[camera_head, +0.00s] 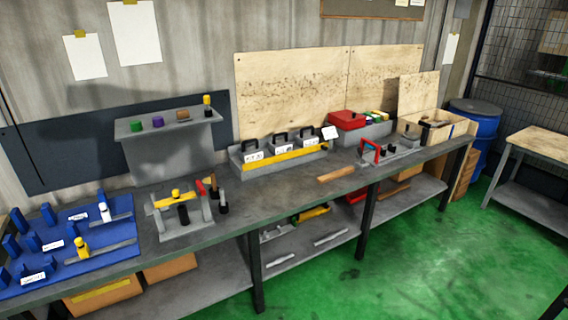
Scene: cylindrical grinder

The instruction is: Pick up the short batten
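A short wooden batten (336,173) lies flat and loose on the grey workbench (290,194), close to its front edge and right of the bench's middle. It is light brown, and nothing covers it. Neither of my grippers is in view.
Behind the batten stands a grey rack (262,170) with black handles and a yellow strip. A grey fixture (182,222) and a blue tray (117,250) are further left. Green floor (400,255) in front is clear.

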